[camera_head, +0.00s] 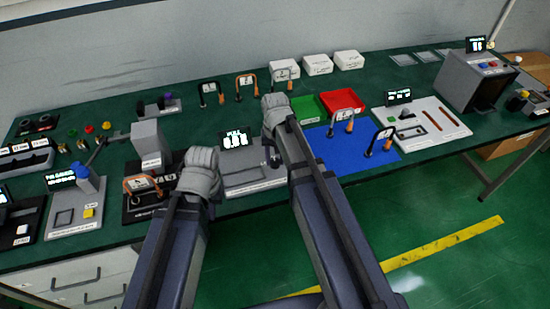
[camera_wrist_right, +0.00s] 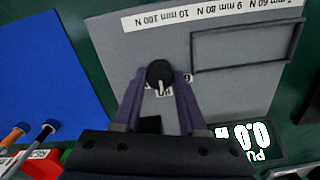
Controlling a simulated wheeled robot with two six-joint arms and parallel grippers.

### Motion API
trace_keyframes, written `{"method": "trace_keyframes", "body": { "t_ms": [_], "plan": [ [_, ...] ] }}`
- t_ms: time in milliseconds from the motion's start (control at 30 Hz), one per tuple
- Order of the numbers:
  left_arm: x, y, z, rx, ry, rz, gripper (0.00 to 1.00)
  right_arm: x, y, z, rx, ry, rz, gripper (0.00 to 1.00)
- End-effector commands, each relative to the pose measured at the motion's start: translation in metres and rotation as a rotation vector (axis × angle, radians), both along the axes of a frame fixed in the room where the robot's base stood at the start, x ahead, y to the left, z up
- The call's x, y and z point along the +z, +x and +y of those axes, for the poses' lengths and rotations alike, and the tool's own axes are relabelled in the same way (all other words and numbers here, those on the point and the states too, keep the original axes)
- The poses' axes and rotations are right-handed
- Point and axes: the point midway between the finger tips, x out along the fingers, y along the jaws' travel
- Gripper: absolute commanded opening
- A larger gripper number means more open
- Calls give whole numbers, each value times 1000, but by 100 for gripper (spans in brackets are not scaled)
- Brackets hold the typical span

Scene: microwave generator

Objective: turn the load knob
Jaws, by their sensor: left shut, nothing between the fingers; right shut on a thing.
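The load knob (camera_wrist_right: 160,72) is a small round black knob with a white pointer line, on a grey panel (camera_wrist_right: 250,90). My right gripper (camera_wrist_right: 160,86) has its two purple-grey fingers on either side of the knob, shut on it; the fingers partly cover a printed label there.
A blue mat (camera_head: 345,150) with orange-handled pieces lies right of the panel. Behind it are a green bin (camera_head: 306,106) and a red bin (camera_head: 342,101). A grey block-shaped device (camera_head: 148,140) stands left of my left gripper.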

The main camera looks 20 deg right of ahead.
Motion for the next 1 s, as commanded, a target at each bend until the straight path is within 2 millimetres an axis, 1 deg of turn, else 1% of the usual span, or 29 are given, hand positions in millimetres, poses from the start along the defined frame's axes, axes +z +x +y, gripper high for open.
{"method": "trace_keyframes", "body": {
  "t_ms": [200, 367, 567, 1000],
  "plan": [
    [0, 0, 0, 0, 0, 0, 0, 0, 0, 0, 16, 0, 0, 0],
    [0, 0, 0, 0, 0, 0, 0, 0, 0, 0, 78, 0, 0, 0],
    [0, 0, 0, 0, 0, 0, 0, 0, 0, 0, 230, 0, 0, 0],
    [0, 0, 0, 0, 0, 0, 0, 0, 0, 0, 643, 0, 0, 0]
  ]
}}
